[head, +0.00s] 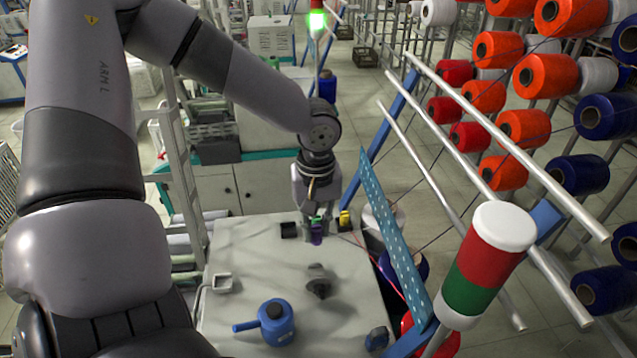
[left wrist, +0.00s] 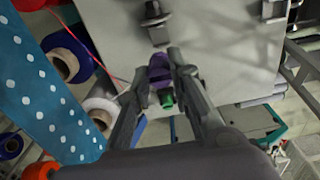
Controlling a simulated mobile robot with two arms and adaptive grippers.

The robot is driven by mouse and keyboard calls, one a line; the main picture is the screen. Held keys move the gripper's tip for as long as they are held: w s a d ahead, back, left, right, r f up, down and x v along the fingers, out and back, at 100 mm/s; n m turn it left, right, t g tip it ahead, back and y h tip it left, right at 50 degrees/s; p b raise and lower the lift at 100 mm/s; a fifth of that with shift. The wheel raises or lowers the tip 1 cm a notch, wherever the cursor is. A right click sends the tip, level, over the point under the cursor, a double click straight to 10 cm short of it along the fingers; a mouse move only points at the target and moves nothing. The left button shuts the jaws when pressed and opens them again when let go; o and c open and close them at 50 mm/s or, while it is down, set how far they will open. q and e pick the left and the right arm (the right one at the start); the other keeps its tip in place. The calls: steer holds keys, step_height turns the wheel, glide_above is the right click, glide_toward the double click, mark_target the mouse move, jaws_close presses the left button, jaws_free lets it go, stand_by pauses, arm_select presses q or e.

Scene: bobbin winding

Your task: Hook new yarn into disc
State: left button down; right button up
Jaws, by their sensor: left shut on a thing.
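My left gripper (head: 318,232) is over the far part of the grey table (head: 255,255). In the left wrist view its two fingers (left wrist: 160,58) stand on either side of a small purple piece (left wrist: 158,72), shut on it. A small green piece (left wrist: 167,101) shows just behind the purple one. A thin pink-red yarn (left wrist: 92,50) runs beside the gripper in the left wrist view; I cannot tell whether it touches the purple piece. A dark grey fitting (head: 320,281) stands on the table nearer me. I cannot tell which part is the disc. My right gripper is not in view.
A blue perforated panel (head: 397,240) rises close to the right of the gripper. A blue item with a handle (head: 277,323) and a square grey bracket (head: 222,283) are on the table. A red-green lamp (head: 487,262) and yarn cones (head: 557,76) stand right.

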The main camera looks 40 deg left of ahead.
arm_select(q)
step_height(320, 180, down, 8)
steer(key=b, duration=0.6)
steer(key=shift+r, duration=0.5)
steer(key=shift+f, duration=0.25)
steer(key=shift+s+d+f+b, duration=0.1)
steer(key=shift+f+b, duration=1.5)
steer(key=shift+f, duration=0.15)
steer(key=shift+r, duration=0.1)
